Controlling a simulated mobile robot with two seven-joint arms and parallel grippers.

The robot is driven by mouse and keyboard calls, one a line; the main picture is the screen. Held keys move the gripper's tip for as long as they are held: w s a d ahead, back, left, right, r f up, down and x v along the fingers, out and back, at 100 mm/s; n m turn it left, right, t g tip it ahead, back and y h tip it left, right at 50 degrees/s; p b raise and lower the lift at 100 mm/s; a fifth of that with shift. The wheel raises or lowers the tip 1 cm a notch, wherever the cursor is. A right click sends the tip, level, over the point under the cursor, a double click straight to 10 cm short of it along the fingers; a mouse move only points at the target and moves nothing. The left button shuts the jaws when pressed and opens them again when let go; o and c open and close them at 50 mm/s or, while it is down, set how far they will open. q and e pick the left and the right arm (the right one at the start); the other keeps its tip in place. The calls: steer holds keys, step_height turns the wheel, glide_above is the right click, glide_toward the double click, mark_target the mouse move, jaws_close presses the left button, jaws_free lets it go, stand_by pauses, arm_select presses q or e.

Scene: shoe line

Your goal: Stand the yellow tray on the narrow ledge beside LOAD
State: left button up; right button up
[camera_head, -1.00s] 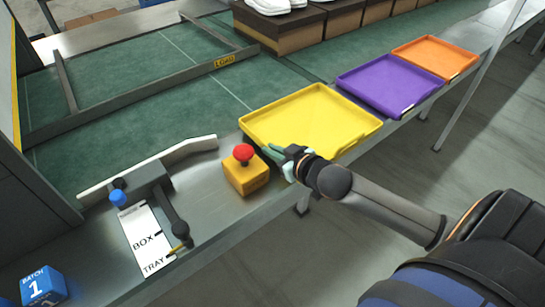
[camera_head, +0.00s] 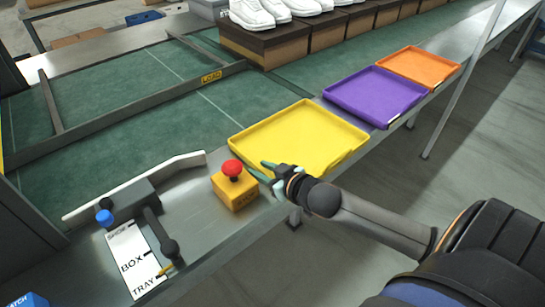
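The yellow tray (camera_head: 300,138) lies flat at the near edge of the line, left of the purple tray. The LOAD label (camera_head: 211,77) is on a narrow dark rail (camera_head: 150,108) across the green belt, up and left of the tray. My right gripper (camera_head: 259,169) is at the tray's near left edge, just right of the red button. Its teal fingers stand apart with a gap between them. I cannot tell whether they touch the tray's rim. My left gripper is not in view.
A red button on a yellow box (camera_head: 236,186) stands close to my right gripper. Purple (camera_head: 376,96) and orange (camera_head: 418,66) trays lie beyond. A white guide bar (camera_head: 135,186), a lever (camera_head: 161,236) and a BOX/TRAY plate are at left. Shoes on boxes (camera_head: 268,45) stand behind. Green belt (camera_head: 130,145) is clear.

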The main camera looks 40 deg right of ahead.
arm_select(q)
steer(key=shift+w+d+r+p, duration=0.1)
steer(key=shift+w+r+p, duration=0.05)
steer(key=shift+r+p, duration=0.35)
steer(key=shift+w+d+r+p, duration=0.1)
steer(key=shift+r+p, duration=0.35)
arm_select(e)
steer(key=v, duration=1.1)
steer(key=shift+s, duration=0.35)
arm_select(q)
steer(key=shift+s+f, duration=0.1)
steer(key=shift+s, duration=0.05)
arm_select(e)
steer(key=shift+r, duration=0.1)
